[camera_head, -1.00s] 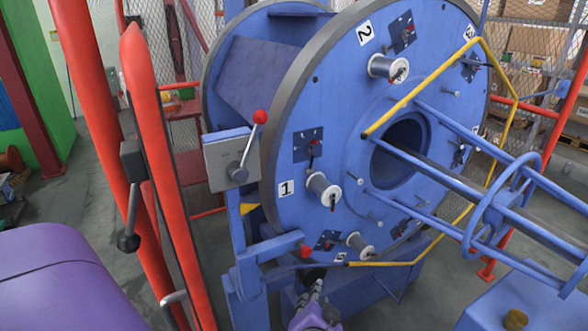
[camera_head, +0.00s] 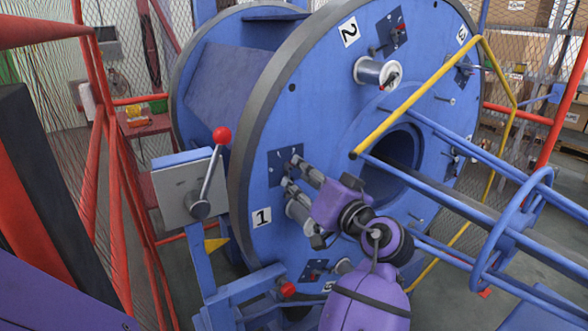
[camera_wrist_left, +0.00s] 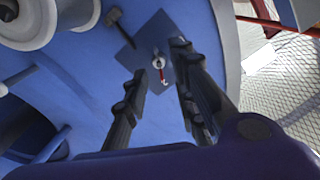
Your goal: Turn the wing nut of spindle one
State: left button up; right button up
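The upright blue disc (camera_head: 330,110) carries a white plate numbered 1 (camera_head: 261,217). Near it is a dark square plate (camera_head: 280,165); in the left wrist view the plate (camera_wrist_left: 160,32) bears a small pale round fitting with a red tab (camera_wrist_left: 161,70). I cannot tell surely whether this is the wing nut. My left gripper (camera_head: 291,172) is at this plate, open, with the purple arm coming up from below. In the left wrist view the gripper (camera_wrist_left: 160,62) has one finger on each side of the fitting, apart from it. Contact is not clear. My right gripper is out of view.
A white spool (camera_head: 298,212) is partly hidden behind my left gripper. A red-knobbed lever (camera_head: 212,170) on a grey box (camera_head: 180,192) stands left of the disc. A yellow bar (camera_head: 420,95) and blue rods (camera_head: 480,215) stick out at the right. Red fence posts (camera_head: 110,200) stand left.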

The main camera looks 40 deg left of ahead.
aim_at(294, 170)
pick_arm(q)
jog(key=shift+x, duration=1.2)
jog(key=shift+w+a, duration=0.25)
jog(key=shift+a, duration=0.15)
jog(key=shift+c, duration=0.5)
grip_shut()
